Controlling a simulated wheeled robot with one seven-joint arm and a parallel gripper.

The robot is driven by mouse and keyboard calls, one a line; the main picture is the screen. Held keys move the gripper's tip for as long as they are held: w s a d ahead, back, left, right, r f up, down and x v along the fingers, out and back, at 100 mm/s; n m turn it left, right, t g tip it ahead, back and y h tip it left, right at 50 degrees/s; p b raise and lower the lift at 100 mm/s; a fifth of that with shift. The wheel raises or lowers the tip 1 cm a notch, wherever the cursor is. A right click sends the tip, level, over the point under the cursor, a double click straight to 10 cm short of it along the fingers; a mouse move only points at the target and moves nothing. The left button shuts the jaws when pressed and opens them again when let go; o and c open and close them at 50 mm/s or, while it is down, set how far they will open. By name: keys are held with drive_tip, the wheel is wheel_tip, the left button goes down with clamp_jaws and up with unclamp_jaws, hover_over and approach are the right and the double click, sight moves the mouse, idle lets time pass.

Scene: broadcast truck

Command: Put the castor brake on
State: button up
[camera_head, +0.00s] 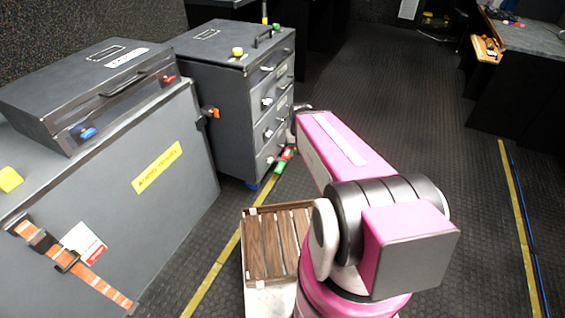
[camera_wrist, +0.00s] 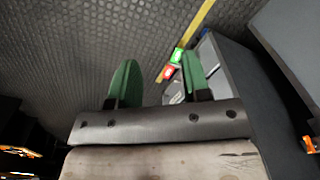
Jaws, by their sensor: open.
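A small pedal with a green part and a red part, which looks like the castor brake (camera_head: 281,163), sits low at the base of the grey drawer cabinet (camera_head: 228,108). The brake (camera_wrist: 172,65) also shows in the wrist view, beyond and between my fingertips, with the cabinet (camera_wrist: 240,85) to its right. My gripper (camera_wrist: 160,60) is open, its two green fingers apart with nothing between them. A gap to the pedal seems to remain, but its size is hard to judge. In the head view my arm hides most of the gripper.
A large grey case (camera_head: 150,185) with an orange strap stands left of the cabinet. A slatted wooden crate (camera_head: 270,245) is close beside my arm. Yellow tape (camera_head: 215,268) runs along the floor.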

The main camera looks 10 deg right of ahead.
drive_tip(key=c, duration=0.4)
drive_tip(key=shift+w+f, duration=0.15)
drive_tip(key=shift+w, duration=0.15)
clamp_jaws()
drive_tip(key=w+d+f+n+t+y, duration=0.2)
drive_tip(key=w+d+f+n, duration=0.2)
drive_tip(key=w+f, duration=0.6)
drive_tip(key=w+d+f+n+t+y, duration=0.2)
drive_tip(key=w+f, duration=0.7)
drive_tip(key=w, duration=0.6)
drive_tip(key=w+d+f+n+t+y, duration=0.2)
drive_tip(key=w+d+f+n, duration=0.3)
drive_tip(key=w+f, duration=0.5)
drive_tip(key=w+n, duration=0.1)
drive_tip(key=w, duration=0.1)
drive_tip(key=shift+w+d+f+t, duration=0.3)
drive_tip(key=shift+d+t, duration=0.05)
drive_tip(key=shift+t, duration=0.05)
